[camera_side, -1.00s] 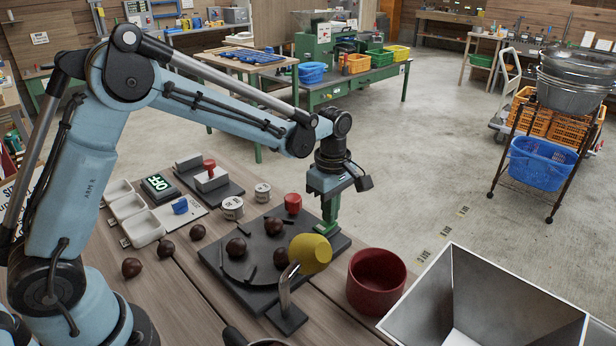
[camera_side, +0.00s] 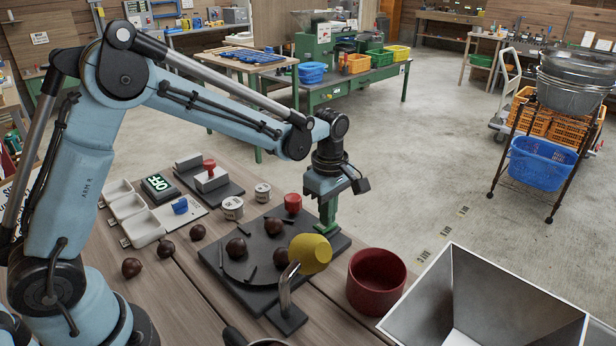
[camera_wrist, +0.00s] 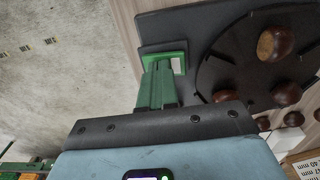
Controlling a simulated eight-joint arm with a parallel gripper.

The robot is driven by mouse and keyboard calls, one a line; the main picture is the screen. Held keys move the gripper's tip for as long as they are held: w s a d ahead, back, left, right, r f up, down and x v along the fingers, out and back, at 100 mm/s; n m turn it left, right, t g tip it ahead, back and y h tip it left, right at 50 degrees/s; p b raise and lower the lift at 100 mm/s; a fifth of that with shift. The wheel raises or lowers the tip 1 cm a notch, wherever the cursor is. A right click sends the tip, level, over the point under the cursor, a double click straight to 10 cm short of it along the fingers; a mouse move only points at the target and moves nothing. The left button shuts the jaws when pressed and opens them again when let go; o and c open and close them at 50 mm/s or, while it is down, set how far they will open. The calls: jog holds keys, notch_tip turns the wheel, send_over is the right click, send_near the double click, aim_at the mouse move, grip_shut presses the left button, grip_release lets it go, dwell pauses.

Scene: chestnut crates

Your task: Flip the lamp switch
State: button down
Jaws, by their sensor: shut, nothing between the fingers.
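A yellow lamp-like head (camera_side: 309,254) on a bent metal stem leans over the dark board (camera_side: 213,256) in the side view. A green-framed piece with a pale insert (camera_wrist: 178,65) shows at my fingertips in the wrist view; I cannot tell whether it is the lamp switch. My gripper (camera_side: 326,226) points down, shut and empty, over the board's far right edge. Its green fingers also show in the wrist view (camera_wrist: 158,85). Contact below the tips cannot be made out. A panel reading OFF (camera_side: 159,185) is lit, beside a blue knob (camera_side: 180,206).
Several chestnuts lie on and around the board. A red bowl (camera_side: 376,281) and a metal hopper (camera_side: 490,300) stand at the right. A red knob (camera_side: 292,203) and two tins (camera_side: 232,208) stand behind the board. The bench ends just beyond my gripper.

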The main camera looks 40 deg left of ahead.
jog(key=shift+s+r, duration=0.1)
jog(key=shift+s, duration=0.2)
notch_tip(320, 180, up, 14)
jog(key=w, duration=0.2)
jog(key=shift+w, duration=0.2)
dwell(0.4)
jog(key=shift+s, duration=0.1)
